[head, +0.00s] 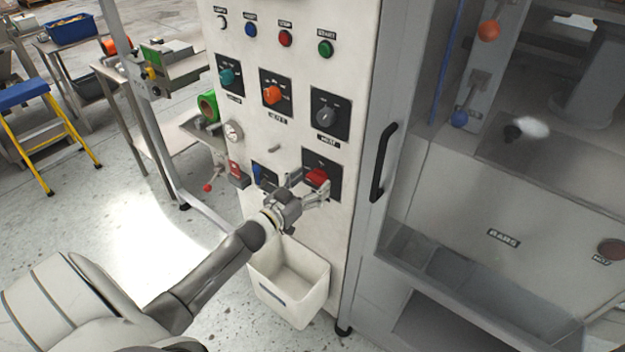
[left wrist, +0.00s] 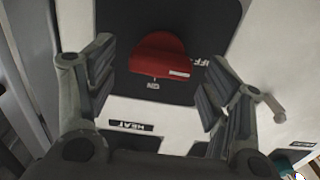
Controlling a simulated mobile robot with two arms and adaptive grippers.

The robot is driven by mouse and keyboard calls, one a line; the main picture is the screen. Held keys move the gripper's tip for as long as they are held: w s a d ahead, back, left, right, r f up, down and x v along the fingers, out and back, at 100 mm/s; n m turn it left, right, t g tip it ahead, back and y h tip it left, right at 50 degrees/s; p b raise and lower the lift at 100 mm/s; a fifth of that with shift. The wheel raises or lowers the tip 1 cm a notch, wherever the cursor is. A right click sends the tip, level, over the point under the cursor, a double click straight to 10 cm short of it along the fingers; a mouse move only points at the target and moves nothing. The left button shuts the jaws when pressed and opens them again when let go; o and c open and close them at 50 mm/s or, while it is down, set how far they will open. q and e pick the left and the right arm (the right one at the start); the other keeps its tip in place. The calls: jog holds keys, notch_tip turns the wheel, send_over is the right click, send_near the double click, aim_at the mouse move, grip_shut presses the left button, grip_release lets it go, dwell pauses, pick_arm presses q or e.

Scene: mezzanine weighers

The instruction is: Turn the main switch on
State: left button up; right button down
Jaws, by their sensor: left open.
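A red rotary switch (head: 316,176) sits on a black plate low on the white control panel. In the left wrist view the red knob (left wrist: 158,55) carries a white mark at its lower right, near the lettering that looks like OFF. ON is printed below the knob. My left gripper (head: 308,188) is open in front of this switch. In the left wrist view its two fingers stand on either side of the knob, with visible gaps between them and it. My right gripper is not in view.
A blue switch (head: 258,175) is just left of the red one, partly behind my left gripper. A white bin (head: 290,282) hangs below. Teal (head: 229,78), orange (head: 271,93) and grey (head: 326,114) knobs are above. A black door handle (head: 383,162) is to the right.

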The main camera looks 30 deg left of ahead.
pick_arm(q)
jog(key=shift+w+d, duration=0.1)
jog(key=shift+w, duration=0.45)
jog(key=c, duration=1)
